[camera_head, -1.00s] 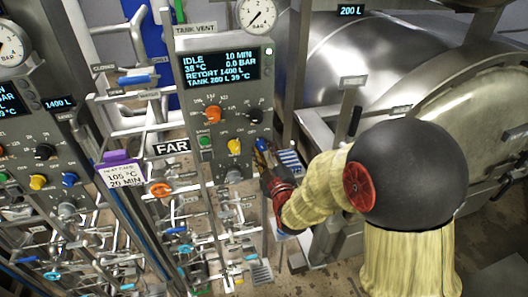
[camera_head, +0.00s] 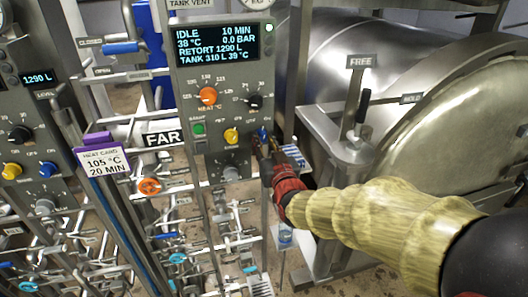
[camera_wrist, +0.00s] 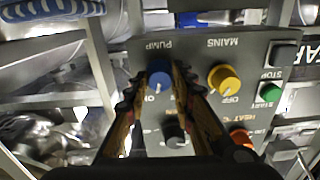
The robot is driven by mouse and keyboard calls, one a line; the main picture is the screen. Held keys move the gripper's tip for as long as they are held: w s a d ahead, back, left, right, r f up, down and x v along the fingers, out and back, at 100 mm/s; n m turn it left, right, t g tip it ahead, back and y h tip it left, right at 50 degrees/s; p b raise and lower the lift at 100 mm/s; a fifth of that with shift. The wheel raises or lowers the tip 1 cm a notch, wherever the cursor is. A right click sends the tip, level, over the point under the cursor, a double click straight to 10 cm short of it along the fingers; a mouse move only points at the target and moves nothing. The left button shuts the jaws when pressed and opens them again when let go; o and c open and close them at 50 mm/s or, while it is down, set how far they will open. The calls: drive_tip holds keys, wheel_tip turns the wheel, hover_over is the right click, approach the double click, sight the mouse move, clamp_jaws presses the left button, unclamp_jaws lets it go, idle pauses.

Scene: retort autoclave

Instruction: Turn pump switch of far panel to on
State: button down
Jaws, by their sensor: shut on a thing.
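The far panel (camera_head: 211,85) carries a FAR label (camera_head: 163,139) at its left. Its blue pump switch (camera_head: 263,133) is at the lower right of the panel. In the upside-down wrist view the blue pump switch (camera_wrist: 158,72) sits under the word PUMP, its pale mark towards partly hidden lettering. My gripper (camera_head: 266,147) is shut on it, one finger on each side; fingertips also show in the wrist view (camera_wrist: 155,88). The display (camera_head: 214,41) reads IDLE, RETORT 1290 L, TANK 310 L.
A yellow mains switch (camera_head: 231,136), a green start button (camera_head: 198,129) and an orange heat knob (camera_head: 208,96) are close by. A grey knob (camera_head: 230,172) lies below. Pipes and valves fill the lower left. The steel retort (camera_head: 425,135) stands right.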

drive_tip(key=shift+f+m+b, duration=0.1)
drive_tip(key=shift+m+b, duration=1.05)
drive_tip(key=shift+m, duration=0.05)
drive_tip(key=c, duration=1.5)
unclamp_jaws()
drive_tip(key=shift+s, duration=0.1)
drive_tip(key=v, duration=1.1)
drive_tip(key=shift+s, duration=0.35)
drive_tip(key=shift+d, duration=0.15)
